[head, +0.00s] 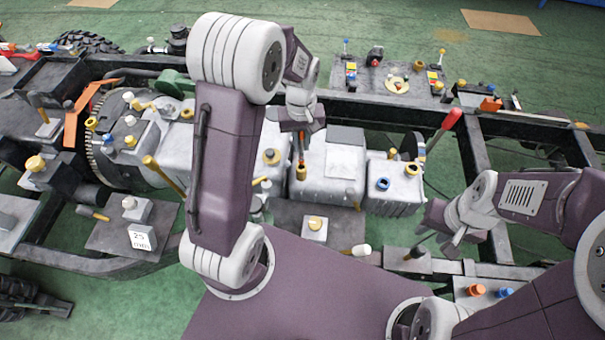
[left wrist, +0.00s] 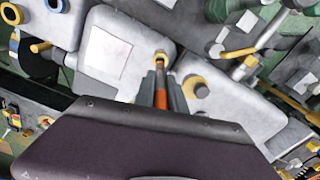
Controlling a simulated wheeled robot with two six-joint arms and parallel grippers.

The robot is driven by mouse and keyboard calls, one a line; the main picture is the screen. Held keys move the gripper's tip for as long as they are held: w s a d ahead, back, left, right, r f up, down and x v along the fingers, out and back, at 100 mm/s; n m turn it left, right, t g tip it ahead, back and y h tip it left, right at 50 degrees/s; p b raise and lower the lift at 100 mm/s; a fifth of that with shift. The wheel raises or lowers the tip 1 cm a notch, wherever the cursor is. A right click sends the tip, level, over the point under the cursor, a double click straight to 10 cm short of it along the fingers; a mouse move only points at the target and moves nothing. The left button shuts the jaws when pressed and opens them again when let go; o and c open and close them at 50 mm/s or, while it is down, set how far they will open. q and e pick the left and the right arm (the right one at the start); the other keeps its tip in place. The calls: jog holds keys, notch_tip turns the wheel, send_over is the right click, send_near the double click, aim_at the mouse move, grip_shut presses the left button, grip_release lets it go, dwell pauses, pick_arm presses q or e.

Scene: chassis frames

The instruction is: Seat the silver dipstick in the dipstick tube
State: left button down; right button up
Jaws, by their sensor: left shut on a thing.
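In the left wrist view the dipstick (left wrist: 161,92) shows between the two grey fingers. The dipstick tube (head: 301,172), with a yellow rim, is directly below it; its rim also shows in the left wrist view (left wrist: 160,56). The dipstick's lower end is at the rim; I cannot tell whether it is inside or just above. My right gripper (head: 428,238) is low at the right, its jaws unclear.
A yellow-ringed opening (head: 271,156) is left of the tube, and a blue-ringed one (head: 382,184) is to the right. A red-handled lever (head: 444,128) stands at the block's right end. Dark frame rails (head: 480,150) surround the block.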

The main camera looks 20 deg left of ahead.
aim_at(301, 163)
pick_arm(q)
notch_tip(301, 163, down, 5)
notch_tip(301, 163, down, 3)
jog(key=shift+s+f, duration=0.1)
jog(key=shift+f, duration=0.25)
jog(key=shift+f, duration=0.1)
jog(key=c, duration=1.4)
grip_release()
notch_tip(301, 163, up, 12)
jog(key=s+m, duration=0.2)
jog(key=s, duration=0.2)
jog(key=s+d+f+m, duration=0.1)
jog(key=s+m, duration=0.1)
jog(key=s, duration=0.2)
jog(key=s+d+f+m+t, duration=0.1)
jog(key=s, duration=0.3)
jog(key=shift+s+m, duration=0.2)
jog(key=shift+m, duration=0.2)
